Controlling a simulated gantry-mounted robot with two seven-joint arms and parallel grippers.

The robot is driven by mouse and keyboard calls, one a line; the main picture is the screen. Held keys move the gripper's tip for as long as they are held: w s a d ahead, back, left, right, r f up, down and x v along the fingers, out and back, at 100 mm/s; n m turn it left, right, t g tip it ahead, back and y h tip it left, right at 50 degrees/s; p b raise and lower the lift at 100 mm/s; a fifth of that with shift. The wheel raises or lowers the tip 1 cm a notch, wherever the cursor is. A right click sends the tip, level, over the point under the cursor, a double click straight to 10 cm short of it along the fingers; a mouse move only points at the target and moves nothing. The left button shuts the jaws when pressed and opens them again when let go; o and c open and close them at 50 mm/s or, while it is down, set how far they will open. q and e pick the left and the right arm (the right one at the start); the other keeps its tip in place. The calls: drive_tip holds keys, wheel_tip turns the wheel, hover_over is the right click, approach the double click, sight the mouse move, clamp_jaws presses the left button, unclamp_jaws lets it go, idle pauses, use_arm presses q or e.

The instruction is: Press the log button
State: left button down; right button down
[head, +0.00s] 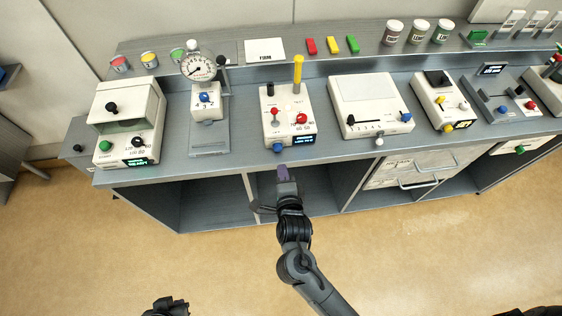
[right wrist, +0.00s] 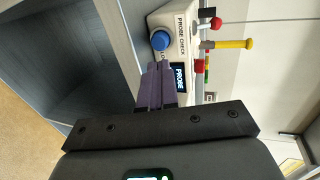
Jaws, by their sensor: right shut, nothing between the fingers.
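The blue log button (head: 277,148) is on the lower front left of the white probe check unit (head: 270,104). In the right wrist view the round blue button (right wrist: 161,41) sits beside the small lit display (right wrist: 180,78), with part of a "LO" label showing near the fingers. My right gripper (head: 283,171) is shut and empty, its purple fingers just in front of the bench edge, below the button in the head view. In the right wrist view the fingertips (right wrist: 158,68) are close to the button but appear apart from it. A dark part at the bottom left (head: 166,306) seems to be my left gripper, mostly cut off.
The probe unit carries a yellow post (head: 298,72) and red knobs (head: 301,118). A gauge stand (head: 198,68) is to its left and a white slider unit (head: 368,104) to its right. Open shelf space lies under the bench edge; the floor in front is clear.

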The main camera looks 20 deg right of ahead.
drive_tip(key=shift+v, duration=0.9)
